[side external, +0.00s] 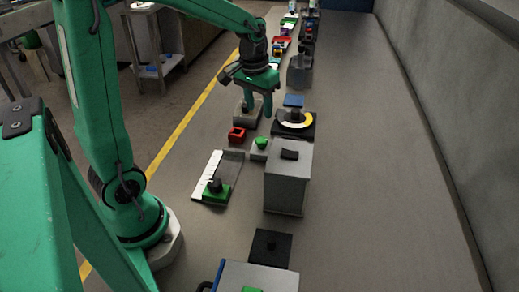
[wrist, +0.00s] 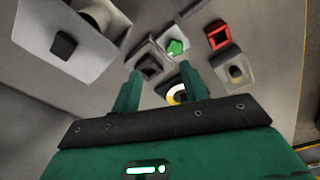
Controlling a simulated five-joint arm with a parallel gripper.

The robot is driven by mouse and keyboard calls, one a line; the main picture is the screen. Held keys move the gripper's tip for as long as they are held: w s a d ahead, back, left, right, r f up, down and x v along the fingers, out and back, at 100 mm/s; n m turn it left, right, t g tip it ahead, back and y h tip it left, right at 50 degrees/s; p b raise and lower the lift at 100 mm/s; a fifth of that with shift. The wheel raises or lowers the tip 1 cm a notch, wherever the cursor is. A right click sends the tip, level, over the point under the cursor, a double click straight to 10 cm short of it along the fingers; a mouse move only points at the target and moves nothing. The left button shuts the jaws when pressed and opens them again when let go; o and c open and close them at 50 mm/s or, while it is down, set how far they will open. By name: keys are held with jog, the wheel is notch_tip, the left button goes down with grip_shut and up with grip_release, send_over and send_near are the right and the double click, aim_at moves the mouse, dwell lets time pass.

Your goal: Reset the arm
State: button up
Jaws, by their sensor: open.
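My gripper (side external: 258,108) points down in the side external view, its two green fingers apart with nothing visible between them. It hangs above or beside a small grey block (side external: 247,116); the exact height is unclear. In the wrist view my gripper (wrist: 160,88) also shows two separate fingers. A disc with white and yellow sectors (side external: 294,119) lies on a dark base to its right. In the wrist view this disc (wrist: 175,97) shows partly between the fingers, the rest hidden by my gripper.
A tall grey box (side external: 287,183) with a black handle stands nearer the camera. Close by are a red square frame (side external: 237,133), a green knob (side external: 261,142) on a grey block, and a white-edged tray (side external: 207,170). Several items line the far bench. The bench's right side is clear.

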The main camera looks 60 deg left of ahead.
jog(key=s+d+r+m+t, duration=0.1)
jog(key=s+d+r+t, duration=0.1)
jog(key=s, duration=0.5)
jog(key=s+d+r+m+t, duration=0.2)
jog(key=s+d+r, duration=0.2)
jog(key=s+d, duration=0.2)
jog(key=shift+s+d+r, duration=0.15)
jog(key=shift+s+r, duration=0.05)
jog(key=shift+s, duration=0.65)
